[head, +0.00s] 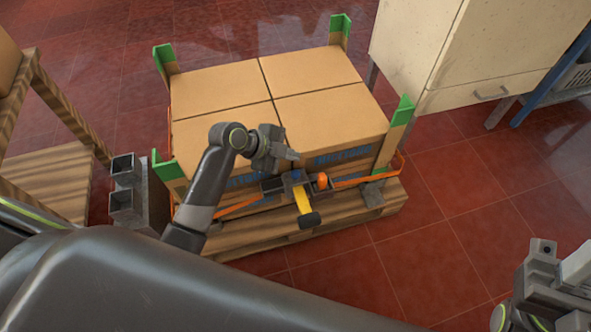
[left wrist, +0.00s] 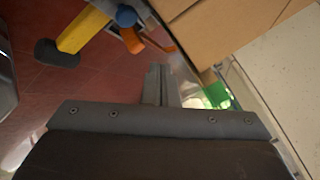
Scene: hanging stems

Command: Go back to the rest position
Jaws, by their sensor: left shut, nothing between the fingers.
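My left gripper (head: 290,154) is over the front edge of the boxes on the pallet, just above and left of a strap tensioner. In the left wrist view its two fingers (left wrist: 161,84) are together with nothing between them. My right gripper (head: 560,268) is at the lower right corner of the head view, partly cut off. I cannot tell whether its jaws are open. The tensioner has a yellow lever (head: 303,201) with a black grip, a blue knob and an orange part. The yellow lever also shows in the left wrist view (left wrist: 84,30), apart from the fingers.
Several cardboard boxes (head: 325,115) with green corner protectors (head: 403,109) stand on a wooden pallet (head: 330,222). An orange strap (head: 238,209) runs along their front. A cream cabinet (head: 480,45) stands at back right, a wooden rack (head: 50,120) at left. Red tiled floor (head: 440,235) is clear at right.

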